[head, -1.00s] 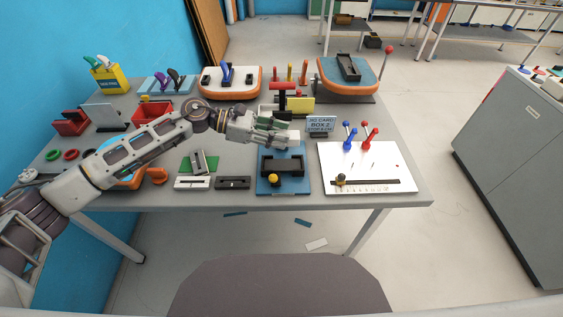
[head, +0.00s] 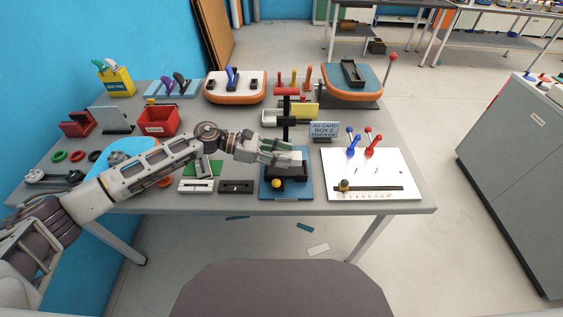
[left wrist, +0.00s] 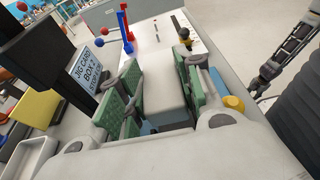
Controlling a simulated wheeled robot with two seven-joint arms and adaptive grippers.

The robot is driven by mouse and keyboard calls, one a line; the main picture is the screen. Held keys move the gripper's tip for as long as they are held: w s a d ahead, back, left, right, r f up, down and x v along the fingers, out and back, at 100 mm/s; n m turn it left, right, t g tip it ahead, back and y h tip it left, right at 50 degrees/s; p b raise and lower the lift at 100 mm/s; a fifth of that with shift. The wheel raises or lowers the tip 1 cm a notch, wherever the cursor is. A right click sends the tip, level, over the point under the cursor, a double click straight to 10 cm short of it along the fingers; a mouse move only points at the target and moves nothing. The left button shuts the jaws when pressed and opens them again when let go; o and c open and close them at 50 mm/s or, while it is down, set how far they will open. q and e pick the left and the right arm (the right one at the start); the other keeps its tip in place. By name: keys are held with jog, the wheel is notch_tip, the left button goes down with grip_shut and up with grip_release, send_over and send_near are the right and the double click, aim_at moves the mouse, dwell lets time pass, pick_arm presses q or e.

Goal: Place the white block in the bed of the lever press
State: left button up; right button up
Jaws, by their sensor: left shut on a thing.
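My left gripper (head: 292,160) is shut on the white block (left wrist: 163,88), which sits between its green finger pads in the left wrist view. In the head view the block is low over the black bed (head: 290,177), on a blue plate with a yellow knob. I cannot tell whether the block touches the bed. A black post with a red handle (head: 285,92) rises behind this plate; together they look like the lever press. The gripper hides part of the bed. A dark arm at the upper right of the left wrist view seems to be mine, its gripper (left wrist: 260,82) small and unclear.
A white board (head: 372,174) with blue and red levers stands to the right. Black and white slotted bars (head: 236,187) lie to the left. A red bin (head: 158,120) is farther left.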

pick_arm(q)
jog(key=shift+f, duration=1.75)
jog(key=shift+f, duration=0.15)
jog(key=o, duration=1)
jog(key=shift+r, duration=0.25)
